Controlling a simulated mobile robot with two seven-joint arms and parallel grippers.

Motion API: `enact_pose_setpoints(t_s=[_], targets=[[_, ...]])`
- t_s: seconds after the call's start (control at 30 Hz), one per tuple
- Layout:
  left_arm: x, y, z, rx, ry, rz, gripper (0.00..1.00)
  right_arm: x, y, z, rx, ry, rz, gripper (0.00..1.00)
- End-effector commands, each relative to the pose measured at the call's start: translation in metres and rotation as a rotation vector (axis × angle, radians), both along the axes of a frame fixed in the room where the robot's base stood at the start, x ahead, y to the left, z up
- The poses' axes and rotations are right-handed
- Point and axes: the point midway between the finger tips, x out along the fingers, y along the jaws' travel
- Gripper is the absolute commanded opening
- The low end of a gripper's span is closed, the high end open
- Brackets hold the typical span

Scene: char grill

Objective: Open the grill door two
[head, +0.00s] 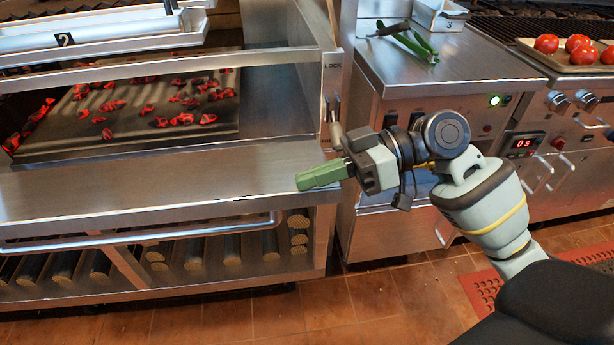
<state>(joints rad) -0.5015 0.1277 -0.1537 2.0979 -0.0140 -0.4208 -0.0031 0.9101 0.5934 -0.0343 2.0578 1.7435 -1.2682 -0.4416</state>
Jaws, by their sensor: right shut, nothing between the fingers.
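A metal panel marked "2" (65,39) is at the upper left, above the grill's front. Below it the grill chamber shows open, with glowing coals on a dark tray (150,115). A steel bar (150,70) runs across the chamber's front, with a "LOCK" label (332,66) at its right end. A lever (334,110) is on the post below that label. My right gripper (308,181) has green fingers, is shut and empty, and is over the right end of the steel front ledge (120,190). I cannot tell whether it touches the ledge. My left gripper is out of view.
A counter (440,65) with green-handled tongs (412,42) and a small white container (440,14) stands right of the grill. Tomatoes (578,45) sit on a tray farther right. A long handle bar (140,232) crosses the grill's lower front. Tiled floor (230,318) is clear in front.

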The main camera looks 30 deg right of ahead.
Motion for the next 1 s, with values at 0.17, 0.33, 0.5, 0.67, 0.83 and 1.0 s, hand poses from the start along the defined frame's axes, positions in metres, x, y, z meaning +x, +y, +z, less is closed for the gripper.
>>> enact_pose_setpoints(t_s=[0.17,0.33,0.5,0.67,0.83,1.0], targets=[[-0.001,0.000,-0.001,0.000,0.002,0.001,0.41,-0.007,-0.029,0.006,-0.003,0.001,-0.002,0.00],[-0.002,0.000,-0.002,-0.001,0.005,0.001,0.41,-0.012,-0.050,0.012,-0.002,0.001,-0.002,0.00],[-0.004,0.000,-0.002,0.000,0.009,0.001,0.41,-0.015,-0.060,0.015,0.000,0.000,-0.001,0.00],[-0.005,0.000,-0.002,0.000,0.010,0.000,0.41,-0.015,-0.061,0.015,0.000,-0.001,0.000,0.00],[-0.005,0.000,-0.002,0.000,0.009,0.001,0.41,-0.015,-0.060,0.015,0.000,-0.001,0.000,0.00],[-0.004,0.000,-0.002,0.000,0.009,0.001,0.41,-0.015,-0.060,0.015,-0.001,-0.001,-0.001,0.00]])
